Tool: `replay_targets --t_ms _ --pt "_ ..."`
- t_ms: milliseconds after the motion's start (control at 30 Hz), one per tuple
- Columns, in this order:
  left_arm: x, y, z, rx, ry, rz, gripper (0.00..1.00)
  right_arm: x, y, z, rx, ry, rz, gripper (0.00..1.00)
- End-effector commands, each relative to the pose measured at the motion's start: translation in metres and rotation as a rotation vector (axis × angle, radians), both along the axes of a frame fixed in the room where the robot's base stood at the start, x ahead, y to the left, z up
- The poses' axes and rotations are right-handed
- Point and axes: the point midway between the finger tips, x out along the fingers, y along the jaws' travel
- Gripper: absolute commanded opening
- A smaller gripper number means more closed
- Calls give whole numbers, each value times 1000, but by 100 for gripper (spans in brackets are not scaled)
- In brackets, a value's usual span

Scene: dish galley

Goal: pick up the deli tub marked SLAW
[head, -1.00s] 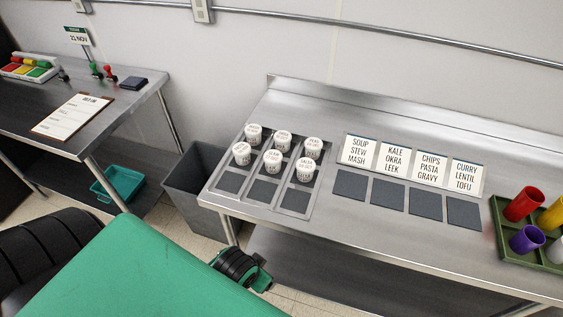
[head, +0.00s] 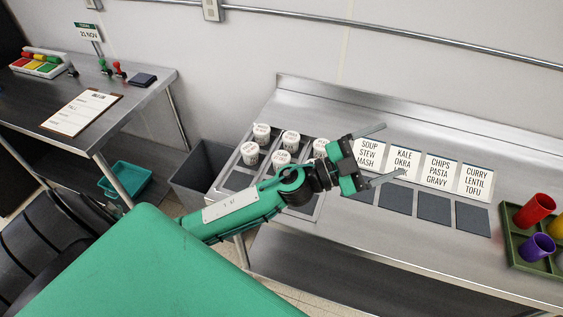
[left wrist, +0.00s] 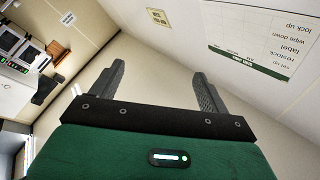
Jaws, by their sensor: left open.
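Several white deli tubs with dark print stand in the grey sectioned rack (head: 219,188) on the steel counter. Some that show are a back left tub (head: 261,131), a back middle tub (head: 290,140), a front left tub (head: 250,154) and a front middle tub (head: 281,157). The print is too small to tell which one says SLAW. My left arm covers part of the rack and hides at least one tub. My left gripper (head: 385,153) is open and empty, right of the tubs, in front of the word cards. It also shows open in the left wrist view (left wrist: 157,72). My right gripper is out of view.
Word cards (head: 437,172) stand behind dark square pads (head: 433,208). A green tray (head: 520,250) with coloured cups is at the right. A grey bin (head: 196,172) stands between the counter and the left table (head: 125,118), which holds a clipboard and stamps.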

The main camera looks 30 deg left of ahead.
Motion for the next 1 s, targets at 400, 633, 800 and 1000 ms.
replay_targets --t_ms 400,633,800,1000 --pt "-15 -15 -77 765 38 -589 79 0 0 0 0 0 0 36" --pt "12 86 -127 1286 374 -603 79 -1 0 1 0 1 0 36" --pt "32 184 -128 1585 695 -448 79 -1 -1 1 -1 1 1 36" --pt "38 254 -111 1743 938 -271 79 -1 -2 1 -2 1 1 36"
